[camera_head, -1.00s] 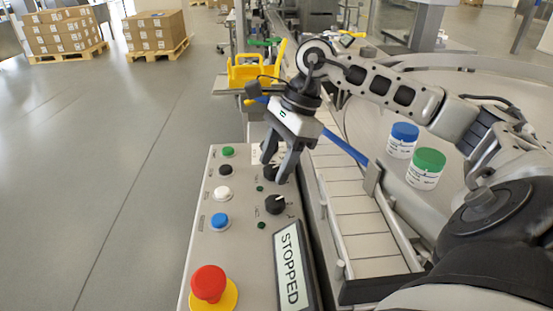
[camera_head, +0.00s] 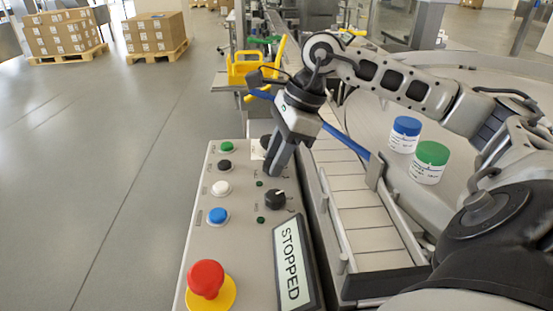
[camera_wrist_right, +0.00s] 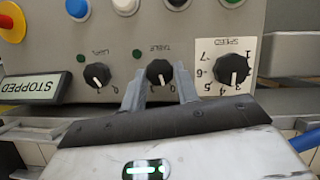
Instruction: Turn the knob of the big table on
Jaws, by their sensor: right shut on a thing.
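The grey control panel (camera_head: 237,240) carries several buttons and black knobs. In the right wrist view, which shows the panel upside down, the knob labelled TABLE (camera_wrist_right: 159,71) sits between the two fingers of my right gripper (camera_wrist_right: 160,84). The gripper is shut on this knob, one finger on each side. In the head view, my right gripper (camera_head: 277,170) comes down onto the panel and its fingers hide the knob. A panel screen (camera_head: 292,265) reads STOPPED. My left gripper is not in view.
The SPEED knob (camera_wrist_right: 233,68) and another small knob (camera_wrist_right: 97,75) flank the gripped one. A red emergency button (camera_head: 206,279) stands at the panel's near end. A conveyor (camera_head: 352,205) runs along the right, with blue-lidded (camera_head: 405,134) and green-lidded (camera_head: 430,162) jars beyond it.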

